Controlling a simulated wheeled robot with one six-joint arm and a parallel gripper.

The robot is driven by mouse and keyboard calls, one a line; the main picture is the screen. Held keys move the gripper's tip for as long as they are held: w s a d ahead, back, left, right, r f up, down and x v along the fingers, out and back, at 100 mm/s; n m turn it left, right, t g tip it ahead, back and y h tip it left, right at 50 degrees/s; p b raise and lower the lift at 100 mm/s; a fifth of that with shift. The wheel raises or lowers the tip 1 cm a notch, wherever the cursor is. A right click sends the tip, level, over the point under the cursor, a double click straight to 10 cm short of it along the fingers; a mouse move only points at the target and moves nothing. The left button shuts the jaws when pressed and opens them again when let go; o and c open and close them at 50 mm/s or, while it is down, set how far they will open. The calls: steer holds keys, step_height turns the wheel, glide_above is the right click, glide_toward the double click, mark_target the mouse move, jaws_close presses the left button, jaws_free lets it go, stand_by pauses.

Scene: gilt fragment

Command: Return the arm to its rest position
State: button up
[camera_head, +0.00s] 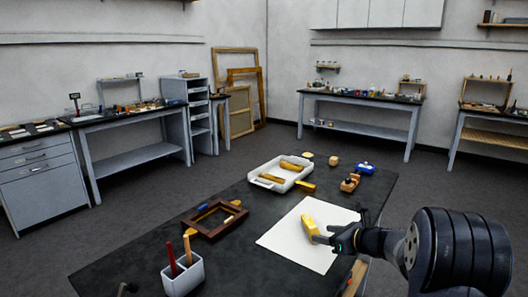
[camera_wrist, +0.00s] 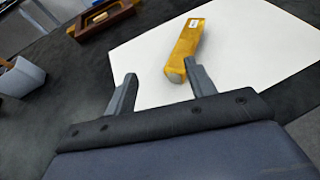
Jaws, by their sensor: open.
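My gripper (camera_wrist: 157,85) is open, with its two grey fingers apart over the white sheet. In the head view my gripper (camera_head: 328,237) is at the right of the dark table, beside a yellow-gold fragment (camera_head: 310,226). The gilt fragment (camera_wrist: 186,47) lies on the white sheet (camera_wrist: 245,50), with a small white label and a grey end. In the wrist view its near end is just ahead of the right finger. I cannot tell whether they touch. My dark arm comes in from the right of the head view.
On the table (camera_head: 110,268) stand a white tray (camera_head: 262,183) with gold pieces, a brown wooden frame (camera_head: 193,228), and a white holder (camera_head: 186,275) with tools. A blue item (camera_head: 365,168) and a wooden block (camera_head: 350,183) lie at the back right. Floor beyond is open.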

steer(key=s+f+n+g+y, duration=0.1)
steer(key=s, duration=0.2)
steer(key=s+d+f+n+g+y, duration=0.1)
steer(key=s+n+g, duration=0.1)
steer(key=s, duration=0.2)
steer(key=s+d+n+g+y, duration=0.1)
steer(key=s+n, duration=0.1)
steer(key=s, duration=0.2)
steer(key=shift+f+g+y, duration=0.3)
steer(key=shift+f, duration=0.1)
steer(key=s+d+r+n+g+y, duration=0.1)
steer(key=s+n+g, duration=0.3)
steer(key=s, duration=1)
steer(key=shift+d+n+g+p, duration=0.3)
steer(key=shift+d+n+g, duration=0.1)
steer(key=shift+d+g, duration=0.25)
steer(key=shift+a, duration=0.15)
